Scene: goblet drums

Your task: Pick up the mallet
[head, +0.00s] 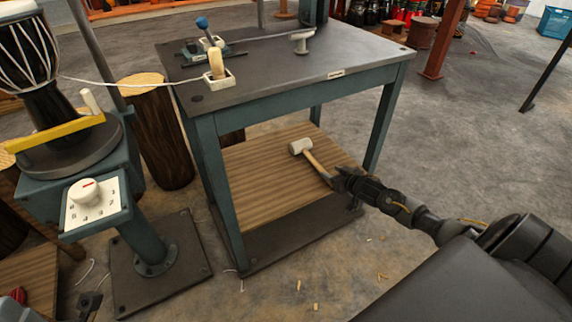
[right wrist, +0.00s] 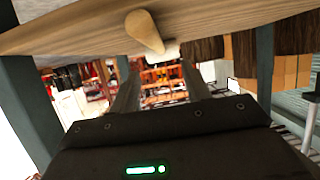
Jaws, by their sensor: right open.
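The mallet (head: 316,164) lies on the wooden lower shelf (head: 262,185) of the workbench, with its pale head toward the back and its wooden handle toward my right gripper. My right gripper (head: 338,181) is open at the handle's near end, at the right side of the shelf. In the right wrist view the rounded handle end (right wrist: 146,32) shows close up against the shelf boards (right wrist: 60,33), with the pale head partly hidden behind it. I cannot tell whether the fingers touch the handle.
The workbench top (head: 270,62) is above the shelf, and its green legs (head: 380,125) flank it. A knob (head: 302,38) and small fixtures sit on top. A drum stand with a dial (head: 88,192) is at the left. The floor (head: 470,130) to the right is mostly open.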

